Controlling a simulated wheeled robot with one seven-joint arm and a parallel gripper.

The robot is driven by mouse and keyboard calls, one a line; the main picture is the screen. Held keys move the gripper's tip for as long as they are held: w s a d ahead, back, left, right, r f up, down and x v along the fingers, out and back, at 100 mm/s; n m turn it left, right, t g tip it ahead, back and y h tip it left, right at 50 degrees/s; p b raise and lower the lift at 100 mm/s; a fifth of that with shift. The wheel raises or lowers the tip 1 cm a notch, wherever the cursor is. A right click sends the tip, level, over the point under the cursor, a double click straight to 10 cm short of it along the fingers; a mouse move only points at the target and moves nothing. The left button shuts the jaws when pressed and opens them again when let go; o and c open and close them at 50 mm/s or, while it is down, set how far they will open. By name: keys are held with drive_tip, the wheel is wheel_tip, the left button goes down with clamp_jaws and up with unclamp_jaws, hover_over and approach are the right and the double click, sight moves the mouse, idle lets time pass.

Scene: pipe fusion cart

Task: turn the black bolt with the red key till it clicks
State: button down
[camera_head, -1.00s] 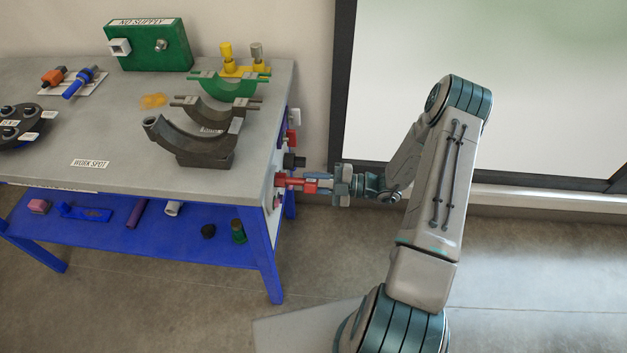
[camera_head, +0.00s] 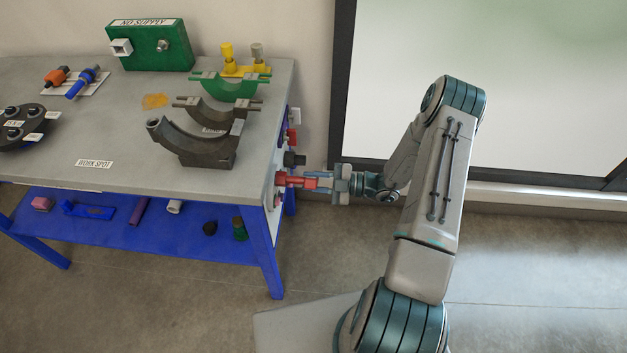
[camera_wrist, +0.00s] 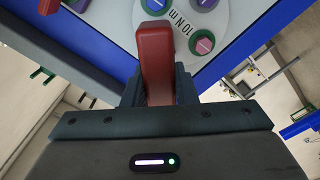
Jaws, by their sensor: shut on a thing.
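The red key (camera_head: 299,182) is at the right-hand end of the cart, against the end panel. My gripper (camera_head: 324,183) is shut on it from the right. In the wrist view the red key (camera_wrist: 155,50) stands between my gripper's fingers (camera_wrist: 158,92). Its far end reaches over a pale round plate (camera_wrist: 185,45) marked "10 N m". I cannot tell whether the key sits on anything there. A black stub (camera_head: 294,159) sticks out of the end panel just above the key; I cannot tell whether it is the black bolt.
Curved clamp shells (camera_head: 200,145) and a green NO SUPPLY box (camera_head: 150,46) stand on the grey cart top (camera_head: 60,125). Floor is clear at the front right.

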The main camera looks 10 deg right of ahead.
drive_tip(key=shift+r+m+p, duration=0.1)
drive_tip(key=shift+m+p, duration=0.85)
drive_tip(key=shift+m, duration=0.25)
drive_tip(key=shift+m+p, duration=0.3)
drive_tip(key=shift+m, duration=0.3)
drive_tip(key=shift+m+p, duration=0.5)
drive_tip(key=shift+m, duration=0.7)
drive_tip(key=shift+n, duration=0.6)
drive_tip(key=shift+v, duration=2)
drive_tip(key=shift+d, duration=0.15)
drive_tip(key=shift+v, duration=0.85)
drive_tip(key=shift+b, duration=0.45)
